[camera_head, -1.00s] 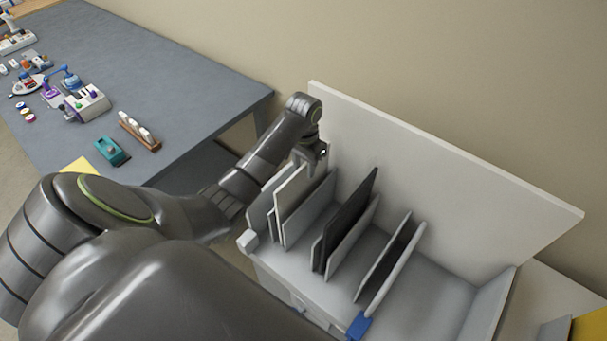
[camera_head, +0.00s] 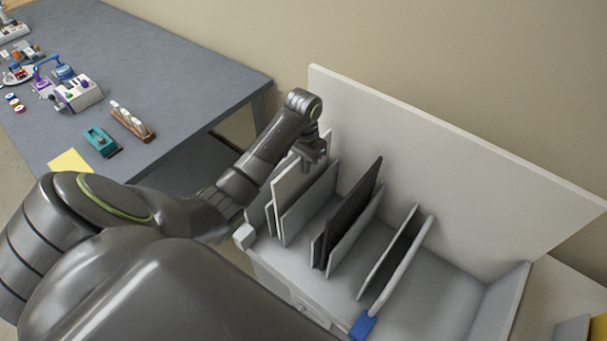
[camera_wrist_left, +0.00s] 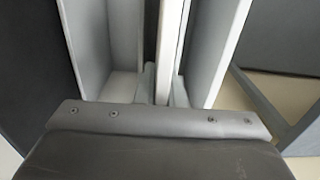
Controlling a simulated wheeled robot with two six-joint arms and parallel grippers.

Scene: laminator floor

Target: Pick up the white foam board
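The white foam board (camera_head: 284,188) stands on edge in the left part of a pale grey rack, between grey dividers, in the head view. My left gripper (camera_head: 314,154) is at the board's upper far end, pointing down. Its fingertips are too small and partly hidden there, so I cannot tell whether they are open or touch the board. In the left wrist view, a thin pale upright board edge (camera_wrist_left: 170,50) runs down behind the dark gripper body, which hides its lower end. My right gripper is not in view.
The rack also holds a black board (camera_head: 345,215) in the middle and a dark grey panel (camera_head: 388,258) to the right. A tall white back panel (camera_head: 430,160) stands behind. A blue-grey table (camera_head: 180,75) with small tools is at the left.

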